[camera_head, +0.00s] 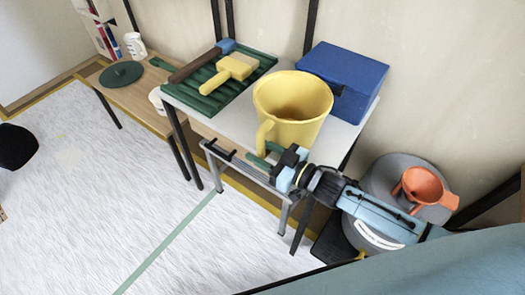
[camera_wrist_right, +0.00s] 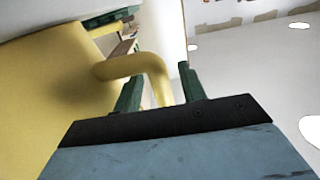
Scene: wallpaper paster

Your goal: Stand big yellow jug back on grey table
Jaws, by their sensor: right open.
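The big yellow jug (camera_head: 300,112) stands upright on the grey table (camera_head: 214,122), near its front edge, with its open mouth up. Its handle (camera_head: 264,136) faces the front left. My right gripper (camera_head: 264,155) is open at the handle, coming in from the lower right. In the right wrist view, the jug's body (camera_wrist_right: 50,85) fills the left side. The handle (camera_wrist_right: 158,78) curves down between the two green fingers, with gaps beside it. My left gripper is in neither view.
A blue box (camera_head: 343,75) stands behind the jug. A green ribbed tray (camera_head: 215,85) with a yellow brush (camera_head: 232,70) and a roller lies to the left. An orange funnel-like cup (camera_head: 424,185) sits on a grey drum at the right. A lower wooden table (camera_head: 143,103) is at the left.

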